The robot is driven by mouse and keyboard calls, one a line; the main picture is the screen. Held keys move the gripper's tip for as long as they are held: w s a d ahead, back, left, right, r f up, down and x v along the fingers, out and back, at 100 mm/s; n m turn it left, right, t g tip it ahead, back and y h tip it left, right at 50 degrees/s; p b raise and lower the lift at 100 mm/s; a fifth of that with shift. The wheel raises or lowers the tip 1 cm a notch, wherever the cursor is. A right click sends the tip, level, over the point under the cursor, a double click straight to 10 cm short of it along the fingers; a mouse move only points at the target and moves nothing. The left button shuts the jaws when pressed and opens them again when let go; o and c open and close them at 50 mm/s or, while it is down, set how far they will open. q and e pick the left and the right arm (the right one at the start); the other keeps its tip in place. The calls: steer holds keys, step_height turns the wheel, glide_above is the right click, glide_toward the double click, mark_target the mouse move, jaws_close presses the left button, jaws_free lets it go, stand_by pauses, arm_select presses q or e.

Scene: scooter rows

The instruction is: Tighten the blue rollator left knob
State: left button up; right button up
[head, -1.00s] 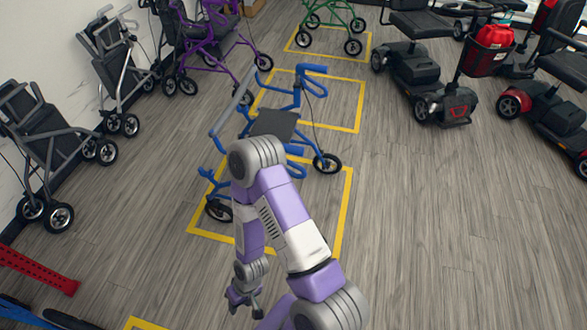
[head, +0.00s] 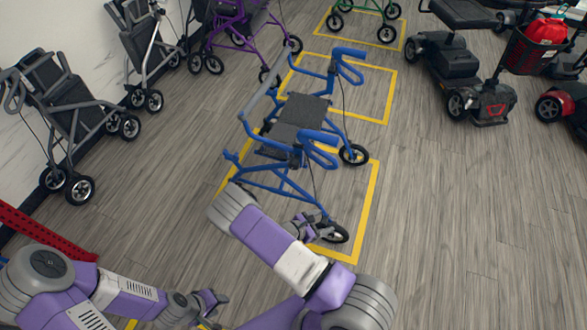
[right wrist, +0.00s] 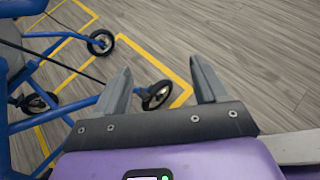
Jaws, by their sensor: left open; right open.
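The blue rollator (head: 302,120) stands upright in the middle of the head view, with a dark seat, blue handles and black wheels. In the right wrist view its blue frame (right wrist: 25,68) is at the left, with wheels beyond the jaws. Its left knob is too small to make out. My right gripper (head: 322,228) is open and empty beside the rollator's nearest wheel in the head view; in the right wrist view its fingers (right wrist: 160,66) are spread. My left gripper (head: 218,303) is open and empty near the bottom edge, apart from the rollator.
Yellow floor outlines (head: 388,100) surround the rollator's row. Grey rollators (head: 70,110) stand along the left wall, and a purple one (head: 240,25) and a green one (head: 365,12) stand behind. Mobility scooters (head: 465,75) are at the right. A red beam (head: 45,240) lies left.

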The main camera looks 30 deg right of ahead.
steer(key=w+r+n+t+h, duration=0.2)
steer(key=w+r+n+t, duration=0.15)
steer(key=w, duration=0.35)
steer(key=n+t, duration=0.5)
steer(key=t, duration=0.3)
glide_toward(293, 168)
steer(key=x, duration=0.4)
steer(key=shift+y, duration=0.4)
steer(key=b+x, duration=0.2)
steer(key=x, duration=0.4)
steer(key=shift+r+b, duration=0.1)
steer(key=shift+b, duration=0.3)
steer(key=shift+w+d, duration=0.3)
steer(key=shift+d, duration=0.05)
steer(key=c, duration=1)
